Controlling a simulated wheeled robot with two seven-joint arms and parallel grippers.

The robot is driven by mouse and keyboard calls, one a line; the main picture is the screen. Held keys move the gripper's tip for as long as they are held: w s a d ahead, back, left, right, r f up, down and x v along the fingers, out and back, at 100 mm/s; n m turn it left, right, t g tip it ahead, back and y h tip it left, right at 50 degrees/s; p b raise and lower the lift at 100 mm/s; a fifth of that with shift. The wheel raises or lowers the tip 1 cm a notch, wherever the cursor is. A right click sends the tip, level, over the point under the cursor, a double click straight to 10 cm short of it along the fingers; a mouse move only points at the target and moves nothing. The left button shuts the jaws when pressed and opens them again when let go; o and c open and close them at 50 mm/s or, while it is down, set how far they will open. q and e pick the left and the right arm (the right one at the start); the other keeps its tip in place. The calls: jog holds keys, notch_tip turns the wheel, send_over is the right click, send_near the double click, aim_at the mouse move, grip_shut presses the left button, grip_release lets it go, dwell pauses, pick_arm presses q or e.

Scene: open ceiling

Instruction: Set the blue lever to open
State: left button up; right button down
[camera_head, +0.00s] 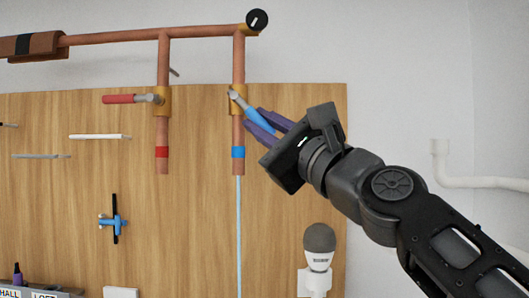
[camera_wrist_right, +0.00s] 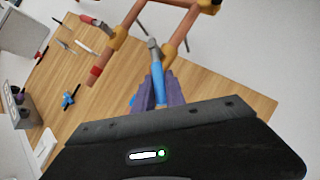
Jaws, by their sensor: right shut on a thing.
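The blue lever (camera_head: 258,120) sits on a brass valve (camera_head: 238,98) on the right copper pipe, tilted down to the right. My right gripper (camera_head: 262,124) is shut on the blue lever, with its purple fingers on either side of the handle. In the right wrist view the blue lever (camera_wrist_right: 157,72) runs from the valve down between the purple fingers (camera_wrist_right: 158,92). A pale blue stream or line (camera_head: 238,225) runs straight down below the blue-banded pipe end (camera_head: 238,152). My left gripper is not in view.
A red lever (camera_head: 120,99) points left from the left pipe's valve. A wooden board (camera_head: 190,210) stands behind. A grey-topped white device (camera_head: 319,255) is at lower right. A blue-handled tool (camera_head: 114,221) hangs on the board. White wall pipe (camera_head: 470,183) is at far right.

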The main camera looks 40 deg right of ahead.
jog(key=m+t+h+b, duration=0.1)
jog(key=m+h+b, duration=0.1)
jog(key=m+b, duration=0.1)
jog(key=w+a+f+m+h+b, duration=0.1)
jog(key=m+h+b, duration=0.1)
jog(key=m+b, duration=0.1)
jog(key=w+a+f+m+t+h+b, duration=0.1)
jog(key=m+h+b, duration=0.2)
jog(key=shift+a+f+t+b, duration=0.25)
jog(key=shift+t+b, duration=0.05)
jog(key=shift+b, duration=0.05)
jog(key=m, duration=0.1)
jog(key=m+h+b, duration=0.1)
jog(key=h, duration=0.1)
jog(key=shift+w+a+r+m+b, duration=0.2)
jog(key=shift+a+m+b, duration=0.1)
jog(key=shift+m, duration=0.1)
jog(key=shift+r+m+h, duration=0.1)
jog(key=shift+m+h, duration=0.2)
jog(key=shift+h, duration=0.1)
jog(key=c, duration=1.4)
grip_release()
jog(key=shift+s+r, duration=0.1)
